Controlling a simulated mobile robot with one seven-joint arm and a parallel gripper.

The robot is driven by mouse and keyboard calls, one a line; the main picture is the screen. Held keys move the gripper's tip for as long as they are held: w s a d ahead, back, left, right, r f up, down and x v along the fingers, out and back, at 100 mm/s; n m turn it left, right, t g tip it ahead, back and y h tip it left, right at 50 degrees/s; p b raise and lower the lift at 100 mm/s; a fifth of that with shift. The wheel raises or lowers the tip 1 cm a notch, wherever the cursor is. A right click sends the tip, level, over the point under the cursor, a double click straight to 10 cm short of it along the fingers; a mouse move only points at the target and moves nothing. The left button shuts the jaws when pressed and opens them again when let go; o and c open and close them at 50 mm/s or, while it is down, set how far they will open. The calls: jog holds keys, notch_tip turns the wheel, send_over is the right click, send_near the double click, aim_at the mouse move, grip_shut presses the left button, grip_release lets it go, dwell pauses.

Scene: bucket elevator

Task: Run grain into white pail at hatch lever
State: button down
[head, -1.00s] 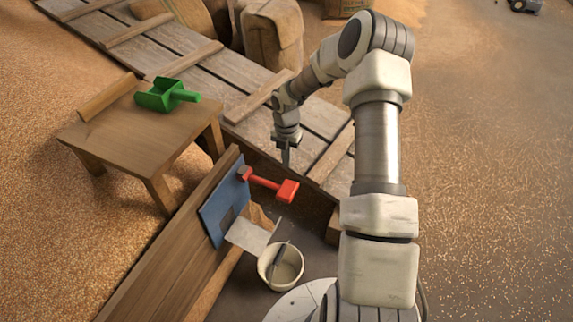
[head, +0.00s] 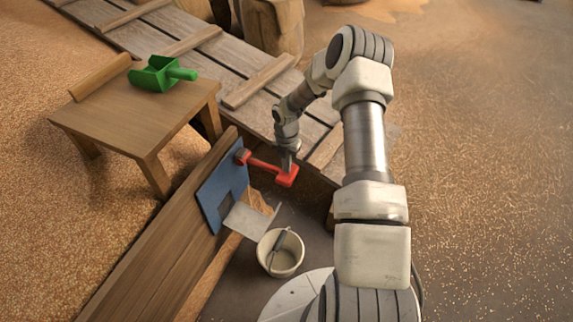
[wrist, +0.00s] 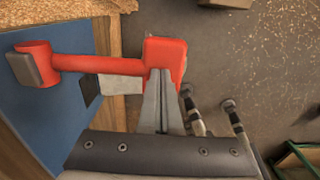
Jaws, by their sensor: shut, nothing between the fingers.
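The red hatch lever (head: 266,165) sticks out from the blue hatch plate (head: 222,191) on the wooden wall. My gripper (head: 289,165) is shut and empty, with its fingertips at the lever's square red end. In the wrist view the shut fingers (wrist: 162,84) overlap the lever's end (wrist: 165,55); I cannot tell if they press on it. Below the plate a pale chute (head: 249,219) slopes toward the white pail (head: 284,262). The pail stands upright on the floor under the chute's lip, its handle lying across the rim. No grain shows running from the chute.
A wooden table (head: 135,115) with a green scoop (head: 160,74) stands at the left. A plank ramp (head: 190,62) runs behind my gripper, with sacks (head: 272,27) beyond it. The grain-strewn floor (head: 480,170) at the right is open.

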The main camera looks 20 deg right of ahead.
notch_tip(320, 180, down, 7)
jog(key=t+y+b, duration=0.2)
jog(key=shift+t+y+b, duration=0.3)
jog(key=shift+a+f, duration=0.15)
jog(key=shift+f, duration=0.25)
dwell(4.1)
